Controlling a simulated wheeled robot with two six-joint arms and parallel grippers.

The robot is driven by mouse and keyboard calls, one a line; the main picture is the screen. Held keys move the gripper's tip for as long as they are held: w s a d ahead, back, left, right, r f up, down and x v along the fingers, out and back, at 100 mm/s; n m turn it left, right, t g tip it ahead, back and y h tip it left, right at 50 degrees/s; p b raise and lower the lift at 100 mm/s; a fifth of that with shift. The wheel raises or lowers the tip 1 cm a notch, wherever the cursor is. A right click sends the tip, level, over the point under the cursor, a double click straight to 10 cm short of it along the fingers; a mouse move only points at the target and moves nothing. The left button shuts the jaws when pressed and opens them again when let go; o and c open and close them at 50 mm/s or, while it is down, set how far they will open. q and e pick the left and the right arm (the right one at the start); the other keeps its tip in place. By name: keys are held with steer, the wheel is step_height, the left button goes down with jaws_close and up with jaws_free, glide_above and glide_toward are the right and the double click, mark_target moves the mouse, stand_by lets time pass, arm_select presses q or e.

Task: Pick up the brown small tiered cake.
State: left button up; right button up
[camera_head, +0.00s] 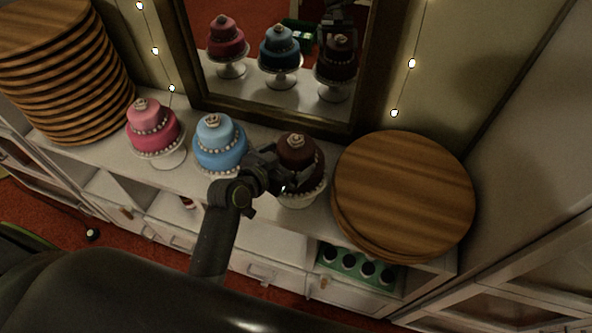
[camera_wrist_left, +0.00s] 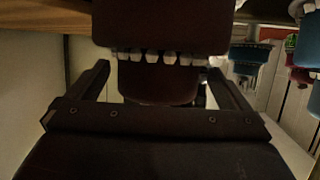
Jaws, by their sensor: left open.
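The brown small tiered cake (camera_head: 305,158) has two tiers, pearl trim and a rose on top. It stands on a white pedestal (camera_head: 300,199) on the white counter, right of the blue cake. My left gripper (camera_head: 279,170) is open at the cake's front left and hides part of it. In the left wrist view the cake appears upside down (camera_wrist_left: 160,25). Its narrower upper tier (camera_wrist_left: 155,82) lies between the two spread fingers of the left gripper (camera_wrist_left: 158,68). I cannot tell whether a finger touches it. My right gripper is out of view.
A blue tiered cake (camera_head: 219,140) stands close on the left, and a pink one (camera_head: 153,126) farther left. Stacked wooden boards (camera_head: 405,185) lie close on the right, more (camera_head: 70,75) at far left. A mirror (camera_head: 290,97) behind reflects the cakes.

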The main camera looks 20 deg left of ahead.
arm_select(q)
steer(key=shift+x, duration=1.25)
steer(key=c, duration=1.6)
steer(key=shift+r, duration=0.15)
steer(key=shift+c, duration=0.7)
